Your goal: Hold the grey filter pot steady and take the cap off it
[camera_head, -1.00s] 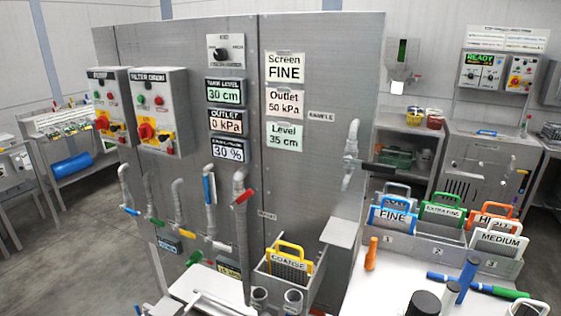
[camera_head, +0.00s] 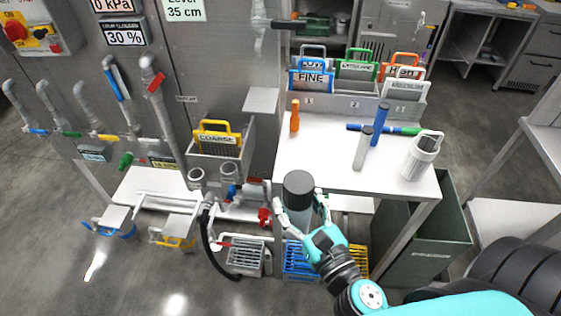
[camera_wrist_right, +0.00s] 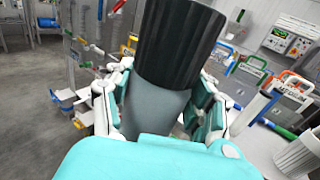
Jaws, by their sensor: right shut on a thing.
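The grey filter pot (camera_head: 296,214) stands upright in my right gripper (camera_head: 305,207), at the table's front left corner. Its ribbed black cap (camera_head: 298,183) sits on top of it. In the right wrist view, the fingers of my right gripper (camera_wrist_right: 165,105) are closed around the grey body (camera_wrist_right: 155,102), below the black cap (camera_wrist_right: 180,42). The fingers do not touch the cap. Whether the pot's base rests on anything is hidden. My left gripper is not in view.
On the white table (camera_head: 330,150) stand an orange bottle (camera_head: 295,116), a blue bottle (camera_head: 379,125), a grey bottle (camera_head: 363,148) and a white ribbed canister (camera_head: 421,157). A rack of labelled screens (camera_head: 400,108) lines the back. A green bin (camera_head: 440,225) stands at right.

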